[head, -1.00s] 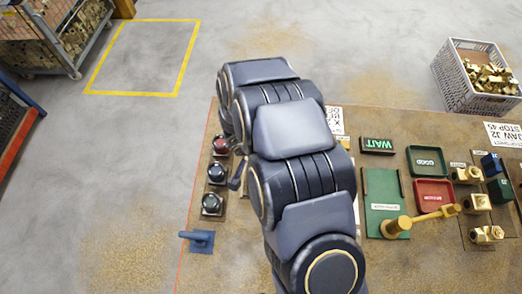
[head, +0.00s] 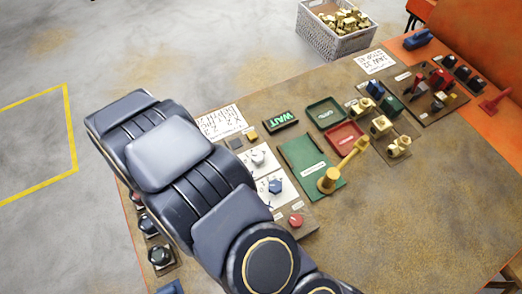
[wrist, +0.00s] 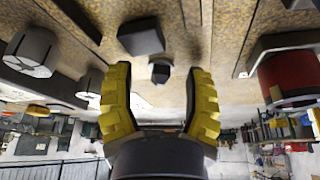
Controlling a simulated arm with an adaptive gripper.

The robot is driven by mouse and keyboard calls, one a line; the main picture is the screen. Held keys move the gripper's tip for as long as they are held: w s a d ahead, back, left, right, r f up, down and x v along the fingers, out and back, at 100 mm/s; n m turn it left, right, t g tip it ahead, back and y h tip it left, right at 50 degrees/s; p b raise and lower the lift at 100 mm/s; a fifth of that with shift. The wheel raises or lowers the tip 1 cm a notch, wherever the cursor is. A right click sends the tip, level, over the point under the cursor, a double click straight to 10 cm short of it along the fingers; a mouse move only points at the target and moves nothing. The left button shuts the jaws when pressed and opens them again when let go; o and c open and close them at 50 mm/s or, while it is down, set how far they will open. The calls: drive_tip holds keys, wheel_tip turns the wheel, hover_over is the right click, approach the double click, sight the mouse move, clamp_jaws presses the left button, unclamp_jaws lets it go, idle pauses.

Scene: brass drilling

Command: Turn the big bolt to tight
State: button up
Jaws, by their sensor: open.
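A blue hex-shaped knob or bolt head (head: 275,186) stands on a white plate on the table in the head view. A pale round one (head: 258,158) stands on another plate just behind it. I cannot tell which of these, if either, is the big bolt. My gripper (wrist: 160,75) shows in the wrist view with its two yellow fingers wide apart. A small dark block (wrist: 160,73) appears beyond and between the fingertips, and a larger dark square piece (wrist: 140,37) is above it. Nothing is held. In the head view my arm hides the gripper.
A red button (head: 296,220) is nearer. Green (head: 325,112) and red (head: 345,137) trays and brass blocks lie to the right. In the wrist view a red cylinder (wrist: 288,78) flanks the gripper. The right front table is bare.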

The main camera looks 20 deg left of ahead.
drive_tip(key=n+y, duration=0.1)
drive_tip(key=n, duration=0.3)
drive_tip(key=shift+g, duration=0.4)
drive_tip(key=v, duration=0.8)
drive_tip(key=shift+w+d, duration=0.15)
drive_tip(key=w+d+r+m+g+y, duration=0.1)
drive_tip(key=w+d+r, duration=0.1)
drive_tip(key=d+r, duration=0.4)
drive_tip(key=w+d+r+m+g+y, duration=0.15)
drive_tip(key=d+r, duration=0.25)
drive_tip(key=r, duration=0.4)
drive_tip(key=s+d+r+m+h, duration=0.1)
drive_tip(key=d+r, duration=0.2)
drive_tip(key=d, duration=0.6)
drive_tip(key=shift+d+r+g, duration=0.2)
drive_tip(key=shift+r+g, duration=0.15)
drive_tip(key=shift+g, duration=0.1)
drive_tip(key=shift+h, duration=0.25)
